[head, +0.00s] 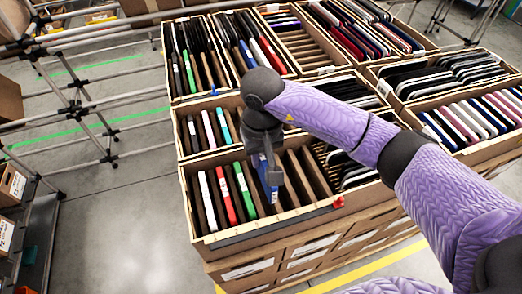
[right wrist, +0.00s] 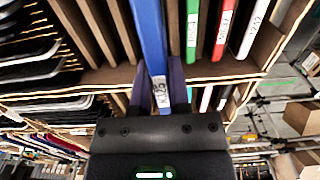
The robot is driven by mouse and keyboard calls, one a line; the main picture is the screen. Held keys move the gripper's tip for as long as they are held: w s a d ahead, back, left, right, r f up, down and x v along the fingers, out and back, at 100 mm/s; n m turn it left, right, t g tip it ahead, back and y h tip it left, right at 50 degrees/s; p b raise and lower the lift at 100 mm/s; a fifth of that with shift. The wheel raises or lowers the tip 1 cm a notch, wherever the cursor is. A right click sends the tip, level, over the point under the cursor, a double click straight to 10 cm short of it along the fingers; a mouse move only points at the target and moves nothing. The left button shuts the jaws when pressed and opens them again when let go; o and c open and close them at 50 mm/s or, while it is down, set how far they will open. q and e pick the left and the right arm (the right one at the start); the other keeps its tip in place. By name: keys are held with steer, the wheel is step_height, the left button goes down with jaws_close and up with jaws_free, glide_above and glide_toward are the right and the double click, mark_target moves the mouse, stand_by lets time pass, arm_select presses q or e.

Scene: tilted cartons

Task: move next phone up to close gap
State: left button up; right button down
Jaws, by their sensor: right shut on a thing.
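My right gripper (head: 266,164) is shut on a blue phone (head: 265,182) in the nearest carton (head: 262,236). The phone stands on edge, tilted, just right of a green phone (head: 244,188); its lower part is hidden in the carton. A red phone (head: 226,195) and a white phone (head: 207,201) stand further left in the same row. In the right wrist view the blue phone (right wrist: 152,40) sits between my two fingers (right wrist: 160,92), with a thin brown divider between it and the green phone (right wrist: 192,28). My left gripper is out of view.
Brown dividers (head: 305,174) fill the carton right of the blue phone. Other cartons with tilted phones lie behind and to the right, such as one with white and teal phones (head: 223,126). A red clip (head: 338,203) sits on the front rim. Metal rails (head: 90,110) stand at left.

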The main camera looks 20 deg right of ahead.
step_height(320, 180, down, 4)
steer(key=shift+f+b, duration=0.25)
steer(key=shift+b, duration=0.9)
step_height(320, 180, down, 4)
steer(key=b, duration=0.4)
steer(key=shift+f+b, duration=0.45)
steer(key=shift+f+b, duration=0.25)
steer(key=shift+b, duration=0.15)
steer(key=c, duration=0.5)
jaws_free()
